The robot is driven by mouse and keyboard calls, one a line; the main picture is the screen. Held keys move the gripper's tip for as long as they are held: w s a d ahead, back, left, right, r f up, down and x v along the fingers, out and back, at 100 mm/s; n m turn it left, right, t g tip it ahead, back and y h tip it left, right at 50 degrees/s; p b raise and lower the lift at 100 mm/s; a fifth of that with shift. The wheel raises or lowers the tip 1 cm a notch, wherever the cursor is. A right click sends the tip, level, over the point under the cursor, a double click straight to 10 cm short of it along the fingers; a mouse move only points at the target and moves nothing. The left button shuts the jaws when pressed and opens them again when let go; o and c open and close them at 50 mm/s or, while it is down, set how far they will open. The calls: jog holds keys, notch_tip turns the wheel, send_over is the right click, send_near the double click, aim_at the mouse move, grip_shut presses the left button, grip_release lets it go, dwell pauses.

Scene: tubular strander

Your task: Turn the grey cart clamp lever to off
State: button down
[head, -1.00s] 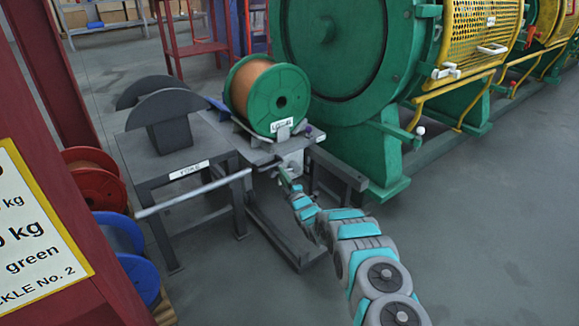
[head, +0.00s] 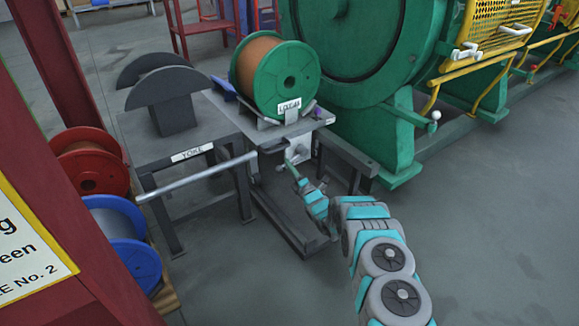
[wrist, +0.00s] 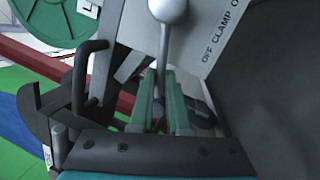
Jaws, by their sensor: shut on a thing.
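The grey cart (head: 270,138) stands in front of the big green machine and carries a green-flanged reel of copper-coloured wire (head: 262,66). A pale plate (head: 298,149) is on its near side. In the wrist view the plate (wrist: 222,30) reads "OFF CLAMP O", with the rest cut off. The clamp lever (wrist: 164,45) is a grey rod with a round knob at the top edge of the picture. My gripper (wrist: 160,85) has its green fingers on either side of the rod, shut on it below the knob. In the head view my gripper (head: 291,168) reaches the plate and hides the lever.
A dark table marked "YOKE" (head: 192,152) stands left of the cart, with a grey bar (head: 196,179) across its front. Red and blue reels (head: 118,228) and a red post (head: 55,70) are at the left. The floor at the right is clear.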

jog(key=shift+a+f, duration=0.1)
jog(key=c, duration=0.9)
grip_release()
jog(key=shift+p+v, duration=0.55)
jog(key=shift+v, duration=3.35)
